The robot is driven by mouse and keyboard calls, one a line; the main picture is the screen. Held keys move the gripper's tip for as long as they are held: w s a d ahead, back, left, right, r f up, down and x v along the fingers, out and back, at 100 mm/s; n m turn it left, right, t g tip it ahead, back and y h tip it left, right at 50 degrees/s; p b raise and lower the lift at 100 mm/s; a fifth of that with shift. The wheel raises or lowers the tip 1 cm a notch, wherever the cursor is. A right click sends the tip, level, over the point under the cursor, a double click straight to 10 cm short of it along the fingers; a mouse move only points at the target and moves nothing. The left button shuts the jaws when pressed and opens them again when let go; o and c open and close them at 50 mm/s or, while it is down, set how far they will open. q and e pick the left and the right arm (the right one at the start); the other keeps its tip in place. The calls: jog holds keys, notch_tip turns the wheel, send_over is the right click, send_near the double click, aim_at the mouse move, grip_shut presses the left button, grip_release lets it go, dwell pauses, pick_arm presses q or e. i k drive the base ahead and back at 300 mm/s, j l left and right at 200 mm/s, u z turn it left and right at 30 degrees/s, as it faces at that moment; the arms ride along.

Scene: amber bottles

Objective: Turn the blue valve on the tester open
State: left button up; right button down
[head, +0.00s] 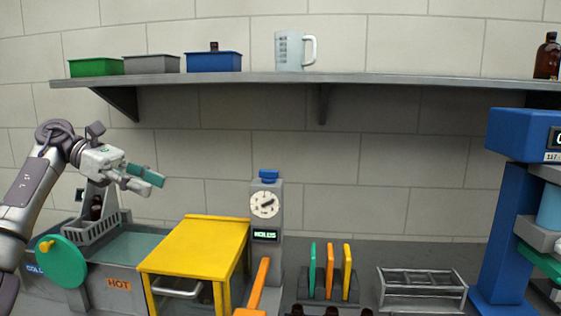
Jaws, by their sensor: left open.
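The tester (265,220) is a grey upright column behind the bench's middle, with a white round dial and a small lit screen that seems to read "HOLDS". The blue valve (268,176) sits on top of the column; I cannot tell its turn position from here. My left gripper (150,183) is open, with a teal pad on one finger, and hangs in the air left of the tester at about the valve's height, clearly apart from it. Nothing shows between its fingers. My right gripper is not in view.
A yellow stand (200,240) is left of the tester, and an orange lever (258,285) rises before it. A rack (420,288) and blue press (510,215) are right. A shelf (350,79) runs above.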

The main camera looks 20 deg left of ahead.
aim_at(268, 176)
jog(key=i, duration=0.95)
